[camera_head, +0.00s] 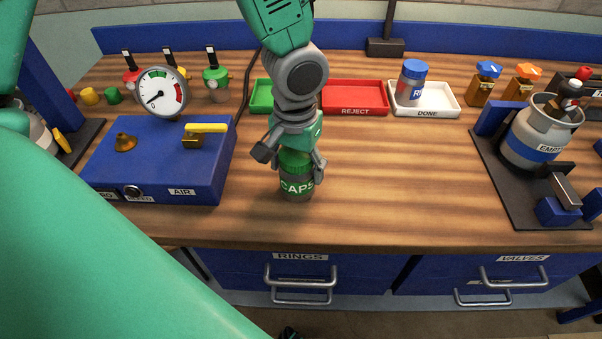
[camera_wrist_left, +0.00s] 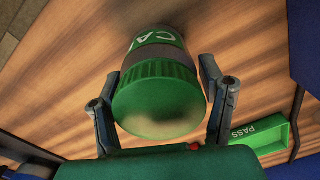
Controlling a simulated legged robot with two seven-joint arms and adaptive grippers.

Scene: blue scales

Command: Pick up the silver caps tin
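The caps tin (camera_head: 296,189) stands upright on the wooden bench near its front edge. It has a dark silver-grey body, a green band lettered CAPS and a green lid. My left gripper (camera_head: 290,168) reaches down over it from above, with one finger on each side. In the left wrist view the tin's lid (camera_wrist_left: 158,103) lies between the fingers of my left gripper (camera_wrist_left: 160,75). The fingers look spread, with small gaps beside the tin, and I see no clear grip. My right gripper is not in view.
A blue box with a gauge (camera_head: 160,165) stands left of the tin. Behind are a green tray, which shows PASS in the left wrist view (camera_wrist_left: 262,134), a red REJECT tray (camera_head: 355,98) and a white DONE tray (camera_head: 440,100). The bench right of the tin is clear up to a grey canister (camera_head: 538,135).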

